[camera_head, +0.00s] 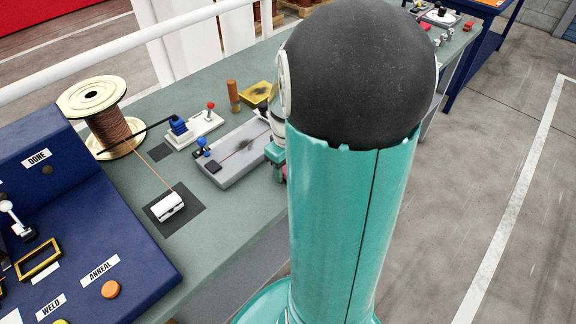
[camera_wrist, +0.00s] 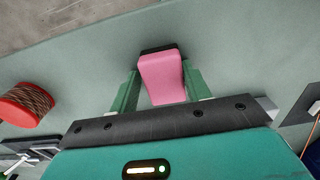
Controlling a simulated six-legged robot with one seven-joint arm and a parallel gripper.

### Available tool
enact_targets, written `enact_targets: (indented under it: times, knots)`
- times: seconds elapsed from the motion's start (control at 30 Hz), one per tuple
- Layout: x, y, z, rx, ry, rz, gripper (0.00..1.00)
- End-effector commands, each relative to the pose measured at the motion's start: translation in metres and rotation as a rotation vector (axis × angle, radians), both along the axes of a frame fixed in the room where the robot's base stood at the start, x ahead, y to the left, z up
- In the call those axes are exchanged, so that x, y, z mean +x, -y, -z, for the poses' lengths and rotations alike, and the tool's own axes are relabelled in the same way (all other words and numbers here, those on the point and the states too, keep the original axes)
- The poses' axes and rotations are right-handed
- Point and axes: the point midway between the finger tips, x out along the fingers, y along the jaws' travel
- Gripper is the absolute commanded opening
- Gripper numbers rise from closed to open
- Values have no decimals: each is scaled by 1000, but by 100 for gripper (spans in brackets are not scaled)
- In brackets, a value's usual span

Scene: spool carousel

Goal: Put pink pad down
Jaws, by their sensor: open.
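The pink pad (camera_wrist: 162,80) shows in the wrist view as a small block with a dark strip at its far end, against the grey-green bench top (camera_wrist: 230,50). My gripper (camera_wrist: 160,72) is open, with one green finger on each side of the pad. A thin gap shows on at least part of the right side; whether the left finger touches the pad is unclear. In the head view my arm hides most of the gripper, and only a sliver of pink (camera_head: 284,173) shows beside it.
A red-ended spool (camera_wrist: 25,105) lies left in the wrist view. In the head view, a grey plate fixture (camera_head: 238,150), a red-knobbed switch block (camera_head: 195,130), a copper wire spool (camera_head: 110,125) and a blue console (camera_head: 90,230) stand along the bench.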

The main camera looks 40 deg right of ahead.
Motion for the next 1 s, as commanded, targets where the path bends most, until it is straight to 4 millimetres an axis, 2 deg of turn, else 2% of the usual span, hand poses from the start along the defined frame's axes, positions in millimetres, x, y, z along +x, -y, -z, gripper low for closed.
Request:
enact_targets:
  times: [0.03, 0.17, 0.27, 0.7, 0.83, 1.0]
  knots:
    - [-1, -11, 12, 21, -13, -6, 60]
    - [0, -10, 5, 19, -11, -6, 60]
    - [0, -10, -9, 17, -10, -8, 60]
    - [-2, -6, -104, 11, -6, -5, 60]
    - [-2, -6, -118, 12, -9, -4, 60]
    - [-3, -6, -124, 13, -10, -3, 60]
